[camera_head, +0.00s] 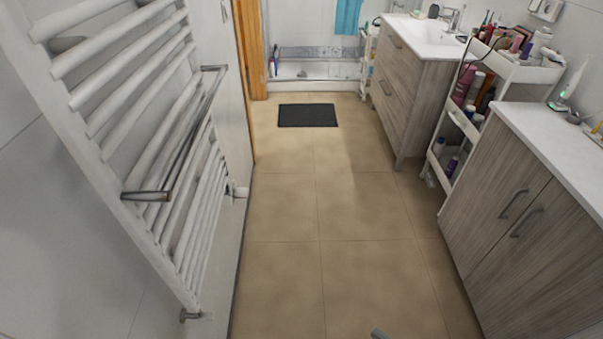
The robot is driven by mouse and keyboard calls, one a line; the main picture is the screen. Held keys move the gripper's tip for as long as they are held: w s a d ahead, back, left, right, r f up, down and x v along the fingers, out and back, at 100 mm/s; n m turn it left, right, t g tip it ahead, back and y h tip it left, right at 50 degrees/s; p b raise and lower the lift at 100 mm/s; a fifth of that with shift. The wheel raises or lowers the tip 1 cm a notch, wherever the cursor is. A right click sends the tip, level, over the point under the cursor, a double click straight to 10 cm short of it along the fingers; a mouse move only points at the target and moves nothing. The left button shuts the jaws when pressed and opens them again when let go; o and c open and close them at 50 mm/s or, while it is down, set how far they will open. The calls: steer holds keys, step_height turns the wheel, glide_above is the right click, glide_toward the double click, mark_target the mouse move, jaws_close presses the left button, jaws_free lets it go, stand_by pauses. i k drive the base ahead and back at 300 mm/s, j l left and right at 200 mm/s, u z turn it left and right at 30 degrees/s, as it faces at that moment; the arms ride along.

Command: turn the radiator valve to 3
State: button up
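The white towel radiator (103,85) hangs on the left wall. A small white valve (239,191) sticks out at its far lower end, low above the floor. Its numbers and pointer are too small to read, so its setting cannot be told. Another small fitting (195,315) shows at the radiator's near lower corner. My gripper cannot be made out in this view.
A metal towel rail (185,140) juts out from the radiator. The tiled floor (290,205) is clear up to a dark mat (307,115). On the right stand a wooden cabinet (525,235), a loaded white cart (440,165) and a washbasin unit (410,85).

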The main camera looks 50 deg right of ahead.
mark_target(239, 192)
steer(key=z, duration=0.4)
steer(key=i+l, duration=0.45)
steer(key=i, duration=0.2)
steer(key=i+l, duration=0.4)
steer(key=i, duration=0.2)
